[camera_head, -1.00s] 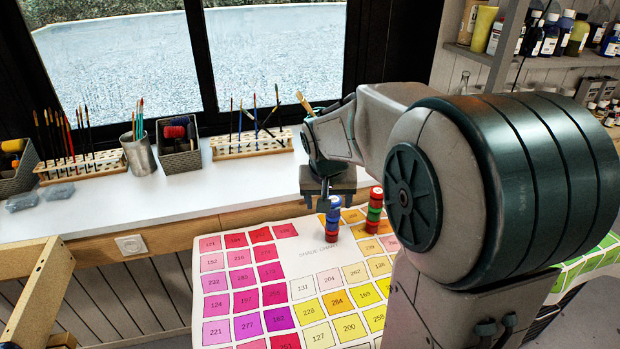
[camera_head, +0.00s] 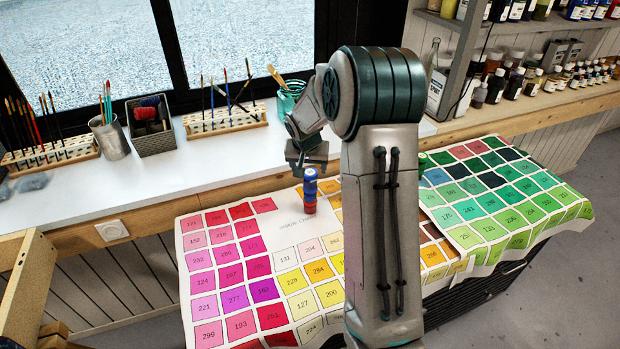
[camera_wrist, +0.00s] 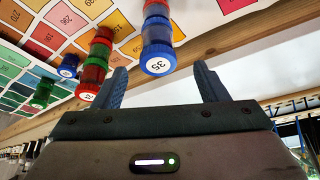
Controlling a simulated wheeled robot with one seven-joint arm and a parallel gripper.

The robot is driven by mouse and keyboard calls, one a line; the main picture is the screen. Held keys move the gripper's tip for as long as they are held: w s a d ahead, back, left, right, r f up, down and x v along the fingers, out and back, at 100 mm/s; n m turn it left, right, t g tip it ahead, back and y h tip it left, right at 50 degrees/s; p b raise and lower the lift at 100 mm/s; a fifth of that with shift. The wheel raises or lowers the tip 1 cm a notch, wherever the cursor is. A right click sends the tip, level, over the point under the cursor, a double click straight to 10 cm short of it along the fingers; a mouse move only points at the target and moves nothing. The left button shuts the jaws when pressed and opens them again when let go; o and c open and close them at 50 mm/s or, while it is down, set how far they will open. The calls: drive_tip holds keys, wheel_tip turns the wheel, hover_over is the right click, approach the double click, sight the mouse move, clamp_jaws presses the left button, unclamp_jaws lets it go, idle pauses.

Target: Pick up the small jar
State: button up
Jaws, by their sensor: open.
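A stack of small jars (camera_head: 310,191), blue above red, stands on the colour chart (camera_head: 290,236) in the head view. Its blue top jar (camera_wrist: 158,55), labelled 35, faces me in the wrist view. A second stack, with a red jar (camera_wrist: 89,84) at its near end, is left of it there. A green-lidded jar (camera_wrist: 42,92) stands farther left. Which jar is meant, I cannot tell. My gripper (camera_head: 307,160) is open and empty, close above the blue-topped stack. In the wrist view that stack appears between the fingertips' lines, just beyond them.
A white windowsill (camera_head: 190,176) with a wooden front edge runs behind the chart. It holds brush racks (camera_head: 224,122), a metal cup (camera_head: 110,138) and a dark basket (camera_head: 150,125). Paint shelves (camera_head: 560,90) stand at the right. My arm hides part of the chart.

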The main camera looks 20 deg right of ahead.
sight(310, 172)
drive_tip(key=shift+p+x, duration=0.8)
drive_tip(key=shift+x, duration=2)
drive_tip(key=shift+d, duration=0.15)
drive_tip(key=c, duration=1.1)
